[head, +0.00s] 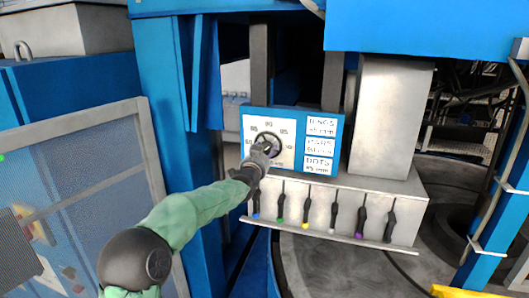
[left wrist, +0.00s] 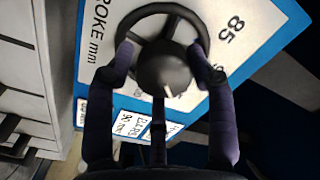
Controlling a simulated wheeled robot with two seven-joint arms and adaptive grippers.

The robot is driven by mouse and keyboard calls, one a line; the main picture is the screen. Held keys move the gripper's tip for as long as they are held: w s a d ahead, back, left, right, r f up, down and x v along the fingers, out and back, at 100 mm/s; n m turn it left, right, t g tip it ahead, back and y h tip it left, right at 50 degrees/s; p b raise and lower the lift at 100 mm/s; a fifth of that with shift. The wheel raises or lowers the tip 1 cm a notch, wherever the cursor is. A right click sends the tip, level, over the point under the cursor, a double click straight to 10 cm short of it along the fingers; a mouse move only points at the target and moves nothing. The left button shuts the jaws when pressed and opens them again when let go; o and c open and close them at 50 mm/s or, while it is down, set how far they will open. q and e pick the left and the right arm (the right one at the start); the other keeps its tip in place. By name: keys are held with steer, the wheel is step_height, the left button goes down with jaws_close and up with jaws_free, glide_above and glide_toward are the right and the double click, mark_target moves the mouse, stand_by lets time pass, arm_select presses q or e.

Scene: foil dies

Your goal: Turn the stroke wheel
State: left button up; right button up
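The stroke wheel (head: 266,140) is a dark ring with spokes on a white dial plate (head: 285,154) set in a blue panel. In the left wrist view the wheel (left wrist: 164,70) fills the middle, with its round hub facing me and part of its rim hidden by my fingers. My left gripper (head: 261,152) is at the wheel. The dial reads "STROKE mm", with 85 near the wheel. My right gripper is out of view.
A blue post and a mesh guard (head: 90,190) stand at the left.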

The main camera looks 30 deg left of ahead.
arm_select(q)
steer(key=shift+o, duration=0.7)
steer(key=shift+s+r, duration=0.1)
steer(key=v, duration=1.2)
steer(key=shift+a, duration=0.15)
